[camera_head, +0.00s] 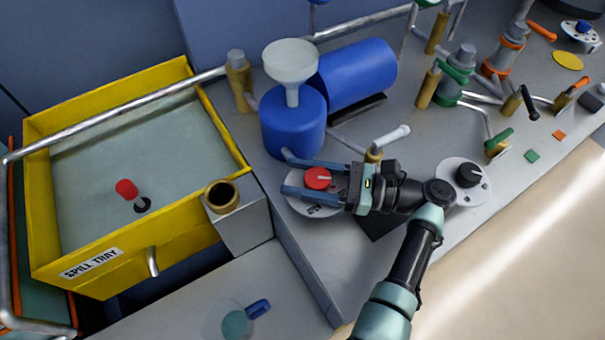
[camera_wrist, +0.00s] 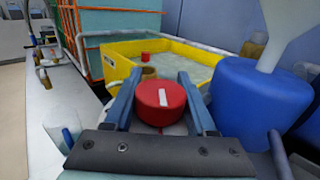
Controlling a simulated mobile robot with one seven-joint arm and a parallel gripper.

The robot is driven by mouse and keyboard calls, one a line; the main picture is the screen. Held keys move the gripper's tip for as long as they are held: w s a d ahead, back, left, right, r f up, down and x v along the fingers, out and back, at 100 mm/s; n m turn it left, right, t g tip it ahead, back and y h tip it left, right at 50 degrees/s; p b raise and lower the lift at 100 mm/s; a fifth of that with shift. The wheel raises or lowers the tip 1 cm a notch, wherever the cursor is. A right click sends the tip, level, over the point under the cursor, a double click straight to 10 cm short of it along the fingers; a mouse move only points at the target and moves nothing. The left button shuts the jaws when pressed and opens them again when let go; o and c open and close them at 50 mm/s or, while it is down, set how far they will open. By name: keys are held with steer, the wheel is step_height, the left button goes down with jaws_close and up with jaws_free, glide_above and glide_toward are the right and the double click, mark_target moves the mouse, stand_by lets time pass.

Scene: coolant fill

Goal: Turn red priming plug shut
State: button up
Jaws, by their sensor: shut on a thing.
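The red priming plug (camera_head: 317,178) is a round red knob with a white mark on top. It sits on a pale round plate (camera_head: 318,208) with dark lettering, partly covered by my gripper. My gripper (camera_head: 285,172) has its two blue fingers on either side of the plug. In the wrist view the plug (camera_wrist: 161,101) stands between the fingers, which are shut on its sides. The white mark (camera_wrist: 162,97) there points roughly along the fingers.
A blue tank (camera_head: 293,132) with a white funnel (camera_head: 291,62) stands just behind my gripper. A yellow spill tray (camera_head: 165,245) is at left, with a metal block and brass cup (camera_head: 240,215) beside it. A black knob (camera_head: 468,175) is to the right.

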steer(key=shift+s+n+g+b, duration=0.25)
steer(key=shift+n+g, duration=0.65)
steer(key=shift+g, duration=0.5)
steer(key=o, duration=1.4)
steer(key=shift+a, duration=0.1)
steer(key=shift+c, duration=0.2)
step_height(320, 180, up, 10)
steer(key=p, duration=0.3)
steer(key=shift+p, duration=0.35)
